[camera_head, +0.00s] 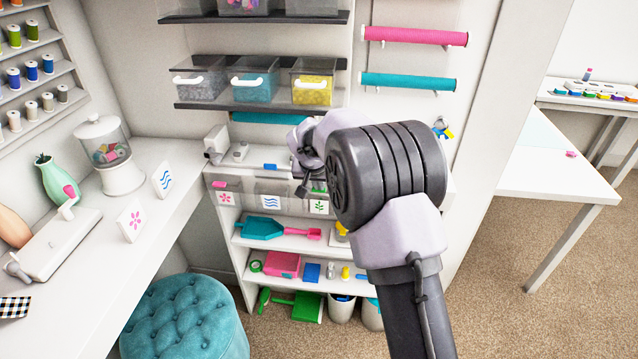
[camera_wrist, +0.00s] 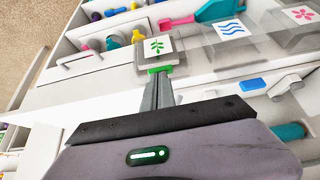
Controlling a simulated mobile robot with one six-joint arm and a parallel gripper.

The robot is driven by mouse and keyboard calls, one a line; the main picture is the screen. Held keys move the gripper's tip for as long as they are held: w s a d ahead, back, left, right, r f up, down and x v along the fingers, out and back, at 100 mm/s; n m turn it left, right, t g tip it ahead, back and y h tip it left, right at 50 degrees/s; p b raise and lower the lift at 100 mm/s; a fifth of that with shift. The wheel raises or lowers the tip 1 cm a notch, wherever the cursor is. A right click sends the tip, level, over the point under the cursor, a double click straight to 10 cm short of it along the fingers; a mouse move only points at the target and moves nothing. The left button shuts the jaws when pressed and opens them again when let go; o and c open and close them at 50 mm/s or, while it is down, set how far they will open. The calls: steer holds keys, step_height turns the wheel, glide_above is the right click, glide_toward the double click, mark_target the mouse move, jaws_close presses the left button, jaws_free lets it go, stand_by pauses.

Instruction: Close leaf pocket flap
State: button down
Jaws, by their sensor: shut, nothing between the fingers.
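The leaf pocket has a white label with a green leaf (camera_head: 319,207); the label also shows in the wrist view (camera_wrist: 158,46). A green tab (camera_wrist: 160,69) lies just behind that label, at the pocket's upper edge. My gripper (camera_wrist: 160,78) is shut, with its fingertips right at the green tab. I cannot tell whether they press on it. In the head view my gripper and wrist partly cover the leaf pocket's top. The flap itself is clear or grey and hard to make out, so its exact angle is unclear.
The wave pocket (camera_head: 271,201) and flower pocket (camera_head: 225,198) sit to the left in the head view. Shelves with tools (camera_head: 287,237) stand below; bins (camera_head: 255,83) hang above.

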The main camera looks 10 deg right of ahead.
steer(key=shift+s+a+f+b, duration=0.15)
steer(key=shift+s+f+b, duration=0.35)
steer(key=shift+f+b, duration=0.4)
steer(key=shift+r, duration=0.15)
